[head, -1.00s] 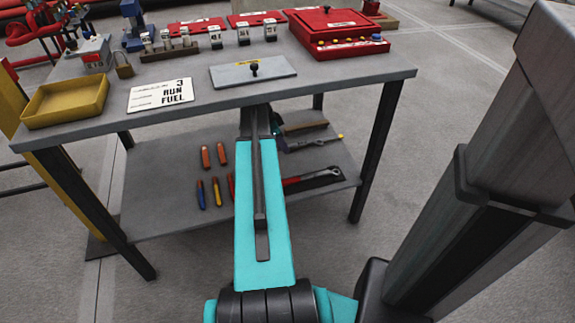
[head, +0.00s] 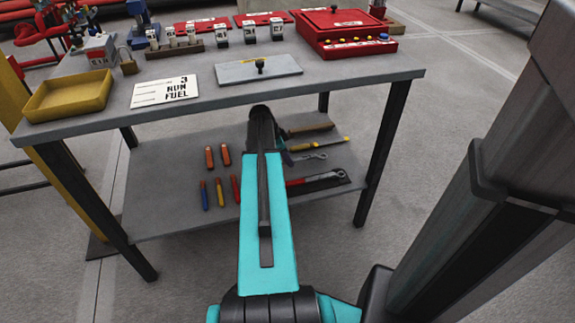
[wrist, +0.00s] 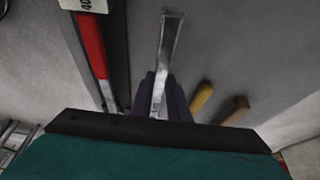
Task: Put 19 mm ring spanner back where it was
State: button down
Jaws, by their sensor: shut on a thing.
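The 19 mm ring spanner (wrist: 168,45) is a slim silver tool in the wrist view. It runs up the picture from between the fingers of my gripper (wrist: 160,90), which is shut on it. In the head view a silver spanner end (head: 316,157) shows just right of my arm, over the lower shelf (head: 160,180), between a yellow-handled tool and a red wrench. My arm hides most of the gripper there. I cannot tell whether the spanner touches the shelf.
The red wrench (head: 322,180) lies nearest the shelf's front right. The yellow-handled tool (head: 325,144) and a wooden handle (head: 308,130) lie behind the spanner. Several screwdrivers and orange-red pieces lie left of my arm. The tabletop (head: 210,105) overhangs the shelf.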

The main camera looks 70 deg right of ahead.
jog(key=shift+f, duration=1.25)
jog(key=shift+b, duration=0.3)
jog(key=c, duration=1.7)
grip_release()
jog(key=shift+f, duration=0.1)
jog(key=p+v, duration=0.4)
jog(key=v, duration=0.7)
jog(key=shift+a+r, duration=0.1)
jog(key=shift+r, duration=0.25)
jog(key=shift+w+a+r, duration=0.1)
jog(key=shift+w+r, duration=0.05)
jog(key=shift+r, duration=0.05)
